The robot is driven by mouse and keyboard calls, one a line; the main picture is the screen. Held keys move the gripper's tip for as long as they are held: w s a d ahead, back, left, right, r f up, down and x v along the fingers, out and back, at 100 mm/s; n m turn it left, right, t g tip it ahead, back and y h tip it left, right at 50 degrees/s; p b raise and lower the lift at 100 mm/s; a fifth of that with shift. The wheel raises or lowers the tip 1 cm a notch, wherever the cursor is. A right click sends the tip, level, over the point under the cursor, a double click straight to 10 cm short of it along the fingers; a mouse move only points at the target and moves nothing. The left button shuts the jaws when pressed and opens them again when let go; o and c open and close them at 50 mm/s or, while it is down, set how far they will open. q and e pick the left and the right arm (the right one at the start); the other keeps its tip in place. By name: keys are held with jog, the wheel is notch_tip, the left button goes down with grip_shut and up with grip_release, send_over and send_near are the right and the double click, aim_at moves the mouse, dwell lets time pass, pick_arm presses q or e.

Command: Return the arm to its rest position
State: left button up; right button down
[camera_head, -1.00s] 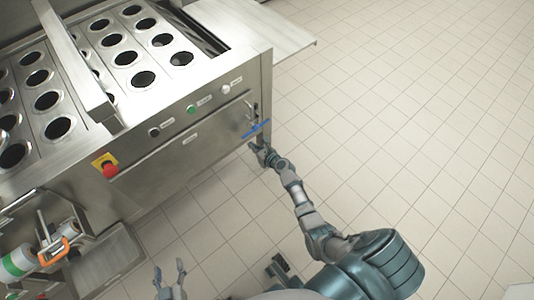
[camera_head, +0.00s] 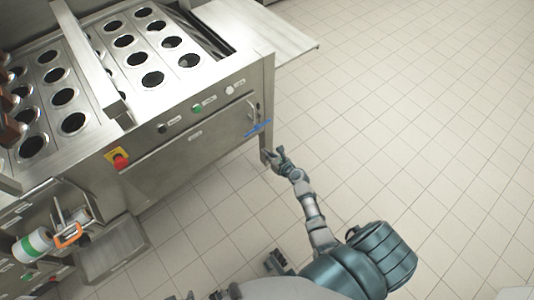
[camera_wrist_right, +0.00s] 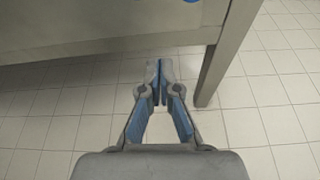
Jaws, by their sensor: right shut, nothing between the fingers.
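My right arm reaches up from the bottom right in the head view. Its gripper (camera_head: 273,155) is beside the front right leg of the steel machine (camera_head: 190,150), just below a blue piece (camera_head: 257,128) at the machine's front corner. In the right wrist view the gripper (camera_wrist_right: 159,72) has its two blue-padded fingertips together with nothing between them. The tiled floor shows behind them, with the machine's leg (camera_wrist_right: 222,62) to their right. Of my left gripper, at most small tips (camera_head: 215,295) show at the bottom edge of the head view.
The machine's top has rows of round holes, and a red stop button (camera_head: 121,161) is on its front. A roll with a green band (camera_head: 36,244) and an orange-handled part (camera_head: 68,236) are at lower left. The tiled floor (camera_head: 420,130) to the right is clear.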

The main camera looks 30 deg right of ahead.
pick_arm(q)
jog(key=shift+a+f, duration=0.15)
jog(key=shift+a, duration=0.4)
pick_arm(e)
jog(key=shift+a+r, duration=0.25)
jog(key=shift+a, duration=0.25)
pick_arm(q)
jog(key=shift+d, duration=0.1)
pick_arm(e)
jog(key=shift+f, duration=0.1)
